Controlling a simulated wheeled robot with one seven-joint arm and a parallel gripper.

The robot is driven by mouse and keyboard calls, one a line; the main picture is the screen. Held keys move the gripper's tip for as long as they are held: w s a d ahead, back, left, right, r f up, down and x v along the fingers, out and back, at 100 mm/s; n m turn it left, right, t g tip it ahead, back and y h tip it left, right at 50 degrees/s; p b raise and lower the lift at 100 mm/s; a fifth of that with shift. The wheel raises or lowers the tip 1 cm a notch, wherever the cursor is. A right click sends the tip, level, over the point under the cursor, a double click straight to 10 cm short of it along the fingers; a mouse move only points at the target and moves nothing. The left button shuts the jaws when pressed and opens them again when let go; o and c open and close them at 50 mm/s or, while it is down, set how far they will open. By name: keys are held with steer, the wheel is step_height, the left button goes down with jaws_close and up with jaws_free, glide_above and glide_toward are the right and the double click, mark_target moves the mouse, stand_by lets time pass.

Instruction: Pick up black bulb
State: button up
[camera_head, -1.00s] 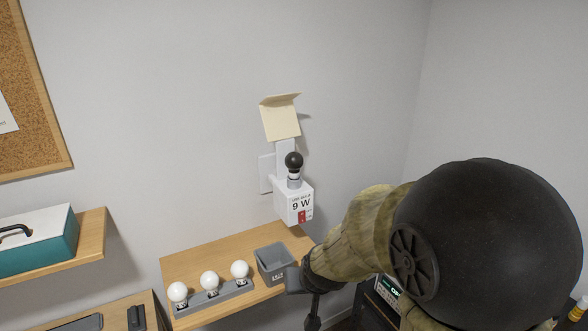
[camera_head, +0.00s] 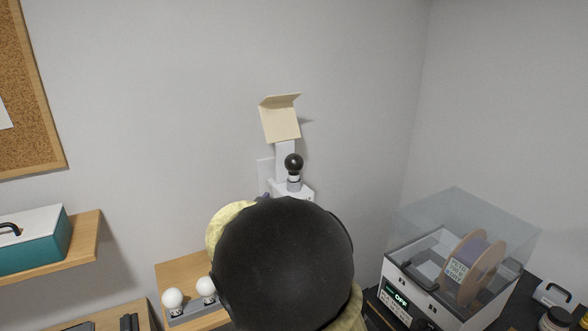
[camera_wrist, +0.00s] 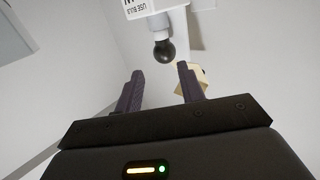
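The black bulb (camera_head: 293,162) stands upright in a socket on top of a white wall-mounted box (camera_head: 308,191). In the wrist view the black bulb (camera_wrist: 164,50) appears beyond the fingertips, between their lines and apart from them. My gripper (camera_wrist: 158,70) is open and empty, its two dark fingers spread. In the head view my arm's dark round link hides my gripper and the lower part of the box.
A cream flap (camera_head: 280,118) sits on the wall above the bulb. White bulbs (camera_head: 173,299) stand in a grey holder on the wooden shelf (camera_head: 182,270) below. A clear-lidded machine with a spool (camera_head: 470,265) is at right.

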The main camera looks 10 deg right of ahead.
mark_target(293, 176)
steer(key=p+x, duration=0.3)
steer(key=x, duration=0.8)
steer(key=shift+w+d, duration=0.15)
steer(key=shift+w, duration=0.05)
steer(key=shift+w+d+f, duration=0.1)
steer(key=shift+w+d, duration=0.05)
steer(key=shift+w, duration=0.25)
steer(key=shift+p, duration=0.3)
steer(key=shift+w+d+p, duration=0.2)
steer(key=shift+w+p, duration=0.15)
steer(key=shift+p, duration=0.05)
steer(key=p+x, duration=0.2)
steer(key=x, duration=0.1)
steer(key=shift+w, duration=0.2)
steer(key=shift+w+d+f, duration=0.15)
steer(key=shift+w, duration=0.35)
steer(key=c, duration=0.7)
